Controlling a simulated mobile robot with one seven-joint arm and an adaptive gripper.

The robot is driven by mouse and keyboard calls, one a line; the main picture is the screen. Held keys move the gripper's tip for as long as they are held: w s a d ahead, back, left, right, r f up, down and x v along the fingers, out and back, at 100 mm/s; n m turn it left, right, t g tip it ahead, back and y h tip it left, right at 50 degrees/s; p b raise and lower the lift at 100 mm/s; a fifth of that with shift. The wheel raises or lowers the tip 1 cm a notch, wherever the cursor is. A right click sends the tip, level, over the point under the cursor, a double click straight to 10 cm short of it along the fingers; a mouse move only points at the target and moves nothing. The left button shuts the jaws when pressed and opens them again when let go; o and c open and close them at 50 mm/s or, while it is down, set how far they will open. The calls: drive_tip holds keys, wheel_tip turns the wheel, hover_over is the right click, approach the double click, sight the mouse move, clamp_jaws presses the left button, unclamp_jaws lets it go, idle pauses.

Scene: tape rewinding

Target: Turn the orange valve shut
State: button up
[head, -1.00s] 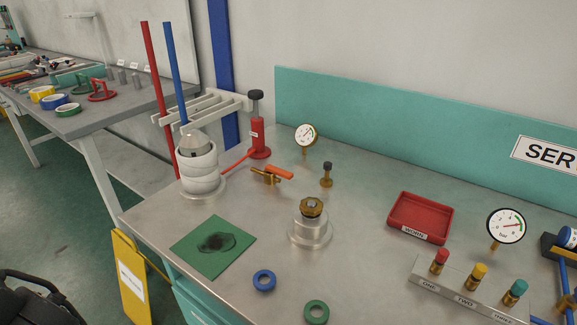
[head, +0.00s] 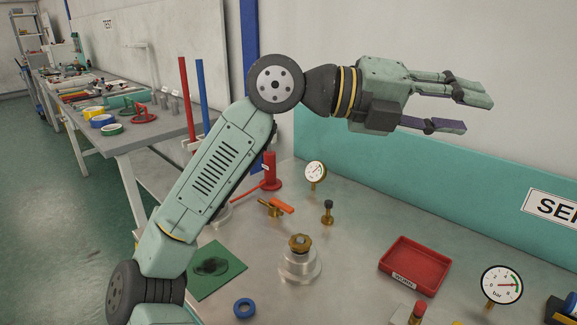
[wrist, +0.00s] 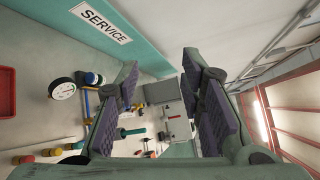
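The orange valve (head: 281,207) is on the steel bench, with a brass body and an orange lever handle pointing to the right in the head view. It stands behind the round metal fitting with a brass top. My gripper (head: 478,112) is held high above the bench, up and to the right of the valve, with its fingers pointing right. The fingers are spread apart and nothing is between them. They also show spread in the wrist view (wrist: 160,65), where I cannot make out the orange valve.
Close to the valve stand a red cylinder (head: 269,172), a gauge (head: 316,173), a small dark-knobbed valve (head: 328,211) and the metal fitting (head: 300,266). A red tray (head: 414,264) and a bigger gauge (head: 502,285) are at the right. My arm hides part of the bench's left side.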

drive_tip(key=w+d+f+n+t+y, duration=0.1)
drive_tip(key=w+d+f+n+y, duration=0.15)
drive_tip(key=w+f+y, duration=0.35)
drive_tip(key=n+t+y+p, duration=0.2)
drive_tip(key=n+t+y, duration=0.1)
drive_tip(key=n+y, duration=0.95)
approach(286, 205)
drive_tip(key=shift+m+y, duration=0.6)
drive_tip(key=shift+y, duration=0.05)
drive_tip(key=x, duration=0.2)
drive_tip(key=p+x, duration=0.1)
drive_tip(key=x, duration=0.2)
drive_tip(key=d+p+x, duration=0.1)
drive_tip(key=x, duration=0.1)
drive_tip(key=shift+a+f, duration=0.1)
drive_tip(key=shift+f, duration=0.4)
drive_tip(key=shift+c, duration=0.6)
clamp_jaws()
